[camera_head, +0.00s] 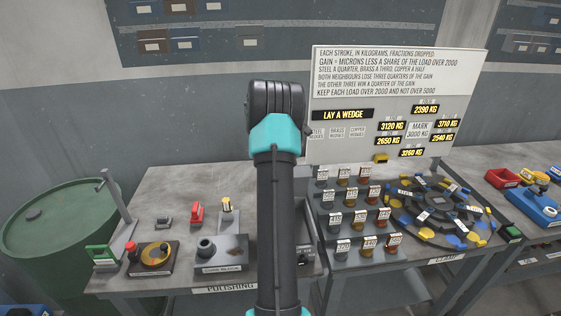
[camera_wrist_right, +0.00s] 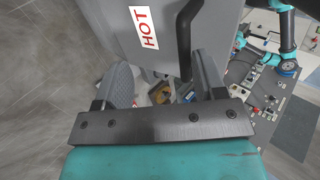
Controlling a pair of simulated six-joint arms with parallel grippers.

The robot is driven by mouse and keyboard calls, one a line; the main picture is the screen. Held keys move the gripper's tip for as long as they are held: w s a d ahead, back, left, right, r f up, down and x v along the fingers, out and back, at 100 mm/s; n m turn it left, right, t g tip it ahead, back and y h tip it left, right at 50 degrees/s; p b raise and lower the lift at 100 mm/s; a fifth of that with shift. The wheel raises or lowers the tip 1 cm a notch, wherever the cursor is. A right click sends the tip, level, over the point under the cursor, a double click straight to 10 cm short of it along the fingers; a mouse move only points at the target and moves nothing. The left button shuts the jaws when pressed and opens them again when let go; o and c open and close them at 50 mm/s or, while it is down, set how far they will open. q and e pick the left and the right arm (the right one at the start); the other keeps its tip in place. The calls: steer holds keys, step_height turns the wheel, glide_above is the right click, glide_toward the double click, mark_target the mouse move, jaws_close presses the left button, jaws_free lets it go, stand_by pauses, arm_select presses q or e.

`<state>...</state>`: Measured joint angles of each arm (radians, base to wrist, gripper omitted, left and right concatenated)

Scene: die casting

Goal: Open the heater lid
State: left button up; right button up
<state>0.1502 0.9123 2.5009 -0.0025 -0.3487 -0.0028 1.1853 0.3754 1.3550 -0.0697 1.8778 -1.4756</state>
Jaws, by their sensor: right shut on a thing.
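The heater lid (camera_wrist_right: 125,30) is a grey panel with a red-and-white HOT label, at the top of the right wrist view. A dark bar handle (camera_wrist_right: 184,40) stands out from its right part. The exact contact is partly hidden. The heater is not visible in the head view.
In the head view, one of my arm links stands upright mid-picture, hiding part of the bench. A polishing bench (camera_head: 165,205) and a sign board (camera_head: 395,80) lie beyond. A green drum (camera_head: 60,240) stands left. Grey floor (camera_wrist_right: 40,110) is clear in the wrist view.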

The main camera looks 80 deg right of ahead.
steer(key=shift+r, duration=0.1)
steer(key=shift+c, duration=0.6)
steer(key=s+a+r, duration=0.1)
steer(key=a+r, duration=0.1)
steer(key=a, duration=0.6)
steer(key=s+a+r, duration=0.1)
steer(key=a+r, duration=0.1)
steer(key=a, duration=0.5)
steer(key=shift+s+a+r, duration=0.35)
steer(key=shift+s+a, duration=0.05)
